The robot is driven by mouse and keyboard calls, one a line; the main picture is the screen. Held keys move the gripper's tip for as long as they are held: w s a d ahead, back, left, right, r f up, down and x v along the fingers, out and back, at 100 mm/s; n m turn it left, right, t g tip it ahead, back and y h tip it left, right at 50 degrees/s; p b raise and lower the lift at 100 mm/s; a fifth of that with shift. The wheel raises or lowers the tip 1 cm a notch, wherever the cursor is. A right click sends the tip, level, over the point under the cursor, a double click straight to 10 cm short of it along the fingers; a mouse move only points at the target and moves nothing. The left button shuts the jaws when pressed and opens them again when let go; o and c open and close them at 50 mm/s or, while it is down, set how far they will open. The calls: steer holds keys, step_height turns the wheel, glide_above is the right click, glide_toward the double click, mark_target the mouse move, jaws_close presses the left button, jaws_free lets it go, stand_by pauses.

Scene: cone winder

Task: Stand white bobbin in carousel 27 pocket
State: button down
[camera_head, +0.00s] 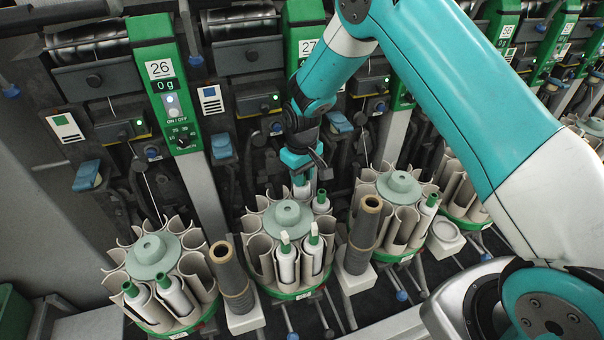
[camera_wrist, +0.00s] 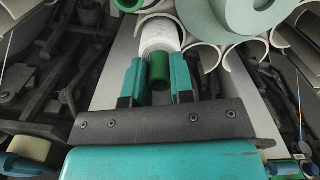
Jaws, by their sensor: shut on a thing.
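My gripper (camera_head: 305,172) is at the back rim of the middle carousel (camera_head: 287,215), below the number 27 sign (camera_head: 308,47). In the wrist view, its two teal fingers (camera_wrist: 157,76) are shut on the green tube end of the white bobbin (camera_wrist: 158,36). The bobbin's white body extends away from the fingers toward the beige pockets. In the head view, only a little of the white bobbin (camera_head: 301,190) shows below the fingers. Its lower end is hidden, so I cannot tell whether it stands inside a pocket.
The middle carousel also holds bobbins at its front (camera_head: 287,262) and a green-topped one (camera_head: 321,202) just right of my gripper. Dark cones on posts (camera_head: 232,279) (camera_head: 361,235) flank it. Neighbouring carousels stand left (camera_head: 150,252) and right (camera_head: 398,187).

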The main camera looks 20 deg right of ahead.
steer(key=shift+f+b, duration=0.7)
steer(key=shift+f, duration=0.3)
stand_by(0.3)
steer(key=c, duration=0.9)
jaws_free()
step_height(320, 180, up, 18)
steer(key=b, duration=0.3)
steer(key=shift+f, duration=0.25)
